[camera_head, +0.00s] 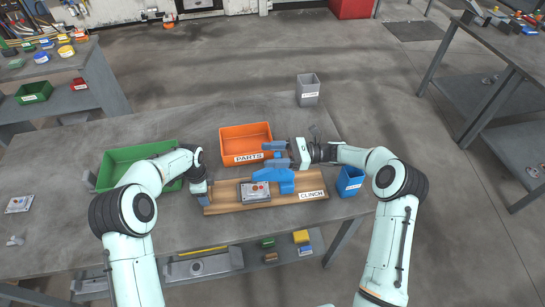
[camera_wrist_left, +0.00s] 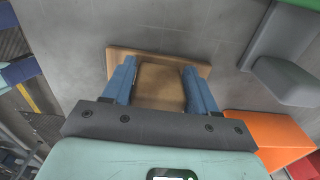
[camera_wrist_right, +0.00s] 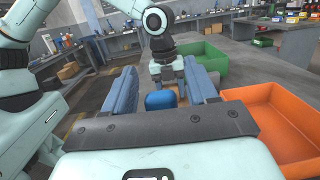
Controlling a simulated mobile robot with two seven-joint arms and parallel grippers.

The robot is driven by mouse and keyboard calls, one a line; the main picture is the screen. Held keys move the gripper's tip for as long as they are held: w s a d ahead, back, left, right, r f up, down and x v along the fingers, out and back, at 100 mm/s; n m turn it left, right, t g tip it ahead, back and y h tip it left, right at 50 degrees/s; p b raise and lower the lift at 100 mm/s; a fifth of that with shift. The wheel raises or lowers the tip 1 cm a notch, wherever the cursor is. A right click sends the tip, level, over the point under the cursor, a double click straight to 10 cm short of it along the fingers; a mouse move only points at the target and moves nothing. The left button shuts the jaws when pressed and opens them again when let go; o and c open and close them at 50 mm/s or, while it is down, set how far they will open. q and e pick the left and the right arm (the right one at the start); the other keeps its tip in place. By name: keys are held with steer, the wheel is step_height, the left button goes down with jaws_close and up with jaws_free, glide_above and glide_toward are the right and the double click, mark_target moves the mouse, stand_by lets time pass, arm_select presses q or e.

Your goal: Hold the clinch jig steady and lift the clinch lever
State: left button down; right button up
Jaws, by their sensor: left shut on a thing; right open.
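The clinch jig is a wooden board (camera_head: 235,207) with a blue clamp (camera_head: 286,182) and a "CLINCH" label, lying on the grey table. A grey metal part with a red mark (camera_head: 256,191) sits on it beside the clamp. My left gripper (camera_head: 206,199) is shut on the wooden block (camera_wrist_left: 160,88) at the board's left end. My right gripper (camera_head: 271,154) is open above the clamp. In the right wrist view a rounded blue lever end (camera_wrist_right: 160,101) shows between its two fingers, apart from both. Most of the lever is hidden in the head view.
An orange "PARTS" bin (camera_head: 246,140) stands behind the board, close to my right gripper. A green bin (camera_head: 125,157) stands at the left, a blue bin (camera_head: 350,182) at the right and a grey bin (camera_head: 308,90) at the back. The table's far left is mostly clear.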

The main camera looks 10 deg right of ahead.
step_height(320, 180, up, 8)
steer(key=shift+r, duration=0.25)
